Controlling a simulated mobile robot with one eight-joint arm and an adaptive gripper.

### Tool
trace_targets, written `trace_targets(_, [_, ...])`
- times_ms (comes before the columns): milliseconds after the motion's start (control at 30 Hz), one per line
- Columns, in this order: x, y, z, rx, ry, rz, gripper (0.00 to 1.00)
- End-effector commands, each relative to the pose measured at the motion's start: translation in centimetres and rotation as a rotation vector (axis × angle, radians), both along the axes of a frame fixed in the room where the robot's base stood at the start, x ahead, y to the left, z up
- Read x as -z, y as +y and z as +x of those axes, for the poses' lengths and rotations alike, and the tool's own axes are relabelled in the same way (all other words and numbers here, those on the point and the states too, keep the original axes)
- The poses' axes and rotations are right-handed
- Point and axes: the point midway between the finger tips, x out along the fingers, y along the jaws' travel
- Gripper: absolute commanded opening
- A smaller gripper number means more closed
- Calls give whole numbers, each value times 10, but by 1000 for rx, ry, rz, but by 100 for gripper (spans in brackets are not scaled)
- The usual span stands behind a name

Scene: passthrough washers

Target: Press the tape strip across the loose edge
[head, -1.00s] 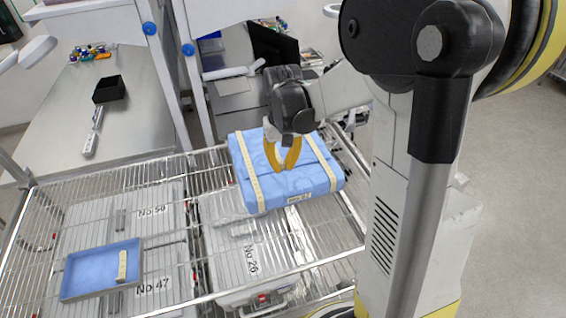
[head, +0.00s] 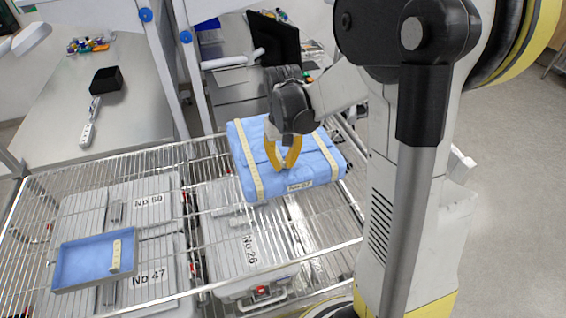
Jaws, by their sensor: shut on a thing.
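A blue wrapped pack (head: 310,165) lies on the wire rack, with a pale tape strip along its left part (head: 247,160) and another along its right part (head: 328,153). A small label (head: 299,187) is on its front face. My gripper (head: 283,168) points down over the middle of the pack, between the two strips. Its yellow fingers meet at the tips, close to the top of the pack. A small pale piece, seemingly tape, shows at the tips, mostly hidden. I cannot tell whether it touches the pack. The loose edge is not clear.
A blue-lined tray (head: 77,270) with a short pale strip (head: 116,256) stands on the rack at left. A steel table (head: 60,110) with a black box (head: 107,80) is at the back left.

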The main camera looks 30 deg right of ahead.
Motion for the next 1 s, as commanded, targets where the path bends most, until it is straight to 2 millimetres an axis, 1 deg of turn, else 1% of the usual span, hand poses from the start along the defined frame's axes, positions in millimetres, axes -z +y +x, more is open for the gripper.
trace_targets(1000, [6, 0, 0, 0, 0, 0, 1])
